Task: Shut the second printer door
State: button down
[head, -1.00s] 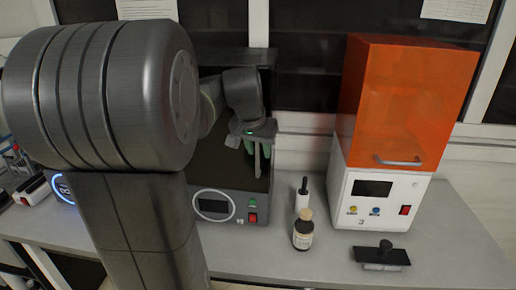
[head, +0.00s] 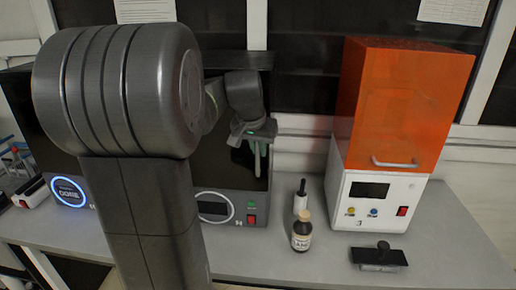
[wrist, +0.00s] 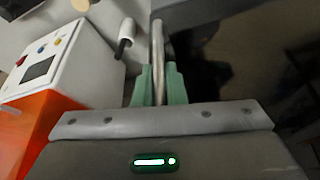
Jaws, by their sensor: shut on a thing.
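The second printer (head: 232,208) is the dark, boxy machine in the middle of the head view, with a small screen and a red switch on its lower front. My arm hides its left part. My gripper (head: 258,143) is at the right side of its dark front. In the wrist view, the green fingers of my gripper (wrist: 158,84) are shut around a metal bar, the door handle (wrist: 157,45). The dark door shows beside it on the right of that view. How far the door stands open is hard to tell.
The orange-hooded printer (head: 405,110) stands to the right. A brown bottle (head: 301,232), a white bottle with a black top (head: 300,198) and a black plate with a knob (head: 379,256) stand on the bench before it. Another dark printer (head: 68,190) is at the left.

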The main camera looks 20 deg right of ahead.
jog(key=c, duration=1.5)
grip_release()
jog(key=shift+w+d, duration=0.1)
jog(key=v, duration=1.4)
